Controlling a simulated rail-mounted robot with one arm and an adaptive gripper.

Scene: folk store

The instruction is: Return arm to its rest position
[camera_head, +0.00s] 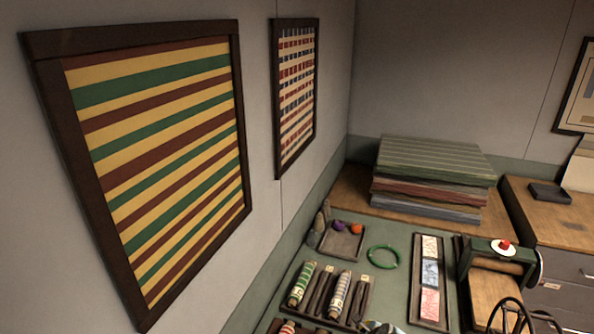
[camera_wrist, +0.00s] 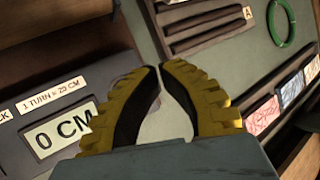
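My gripper (camera_wrist: 160,70) shows in the wrist view, with two yellow ribbed fingers and black inner pads. Its fingertips come together at the top, and the bowed gap between the fingers holds nothing. It is over the green work surface, between a dark panel with a "0 CM" display (camera_wrist: 58,138) on the left and a tray of picture tiles (camera_wrist: 262,108) on the right. In the head view, a small grey and yellow shape at the bottom edge may be part of my gripper; it is mostly cut off.
The green table holds a tray of striped rolls (camera_head: 312,306), a green ring (camera_head: 383,257), a tile tray (camera_head: 416,270) and a tray with two small balls (camera_head: 343,246). A roller device with a wheel (camera_head: 497,275) stands right. Folded cloths (camera_head: 432,175) lie behind. Framed textiles (camera_head: 165,150) hang left.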

